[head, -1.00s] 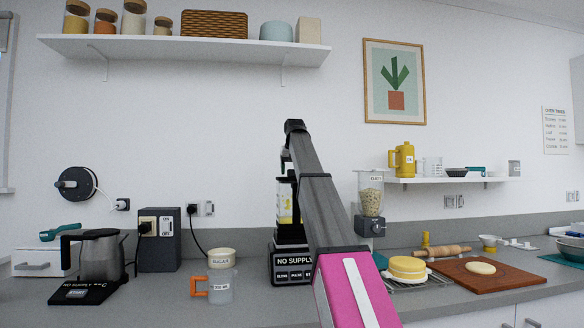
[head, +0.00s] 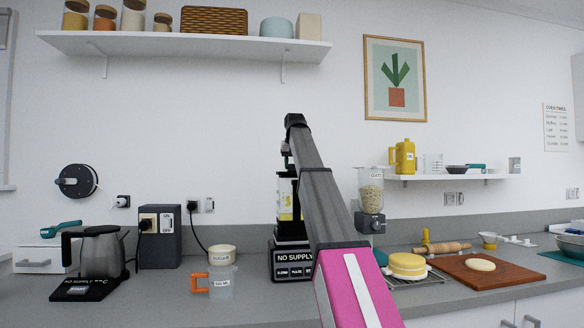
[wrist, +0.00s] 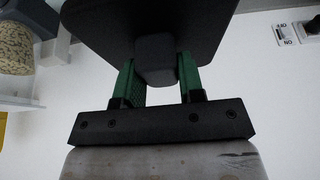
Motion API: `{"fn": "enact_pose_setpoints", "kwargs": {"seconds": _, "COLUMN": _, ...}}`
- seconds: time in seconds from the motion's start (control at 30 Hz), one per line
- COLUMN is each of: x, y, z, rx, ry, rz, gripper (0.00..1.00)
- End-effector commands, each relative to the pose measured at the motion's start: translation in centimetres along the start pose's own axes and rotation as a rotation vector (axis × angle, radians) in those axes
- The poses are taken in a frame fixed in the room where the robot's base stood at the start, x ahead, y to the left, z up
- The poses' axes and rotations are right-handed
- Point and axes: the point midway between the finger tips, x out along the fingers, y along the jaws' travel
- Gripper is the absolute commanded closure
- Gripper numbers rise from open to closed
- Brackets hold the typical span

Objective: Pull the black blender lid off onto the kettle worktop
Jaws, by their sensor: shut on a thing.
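The blender stands at the middle of the worktop, partly hidden by my arm. Its black base (head: 288,265) reads "NO SUPPLY", and its jar (head: 286,207) has a yellow-and-white patch. The black lid (head: 286,175) shows at the top of the jar; I cannot tell whether a gap separates them. In the wrist view the dark lid (wrist: 145,22) fills the top of the picture. My gripper (wrist: 158,72) has its green fingers on either side of the lid's knob (wrist: 154,70), shut on it. In the head view my gripper (head: 286,157) is just above the lid.
The kettle (head: 100,252) stands on its black base at the left of the grey worktop (head: 185,308). A measuring jug (head: 221,284) and sugar pot (head: 222,256) stand left of the blender. A grain dispenser (head: 371,190) is close on its right. A long shelf (head: 190,47) hangs above.

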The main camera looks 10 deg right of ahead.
Motion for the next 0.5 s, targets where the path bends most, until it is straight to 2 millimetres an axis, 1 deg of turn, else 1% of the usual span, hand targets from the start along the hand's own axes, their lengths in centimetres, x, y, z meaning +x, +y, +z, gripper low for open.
{"fn": "enact_pose_setpoints", "kwargs": {"seconds": 0.5, "x": -1.7, "y": 0.0, "z": -0.7, "rx": 0.0, "ry": 0.001, "rz": 0.0, "gripper": 0.93}}
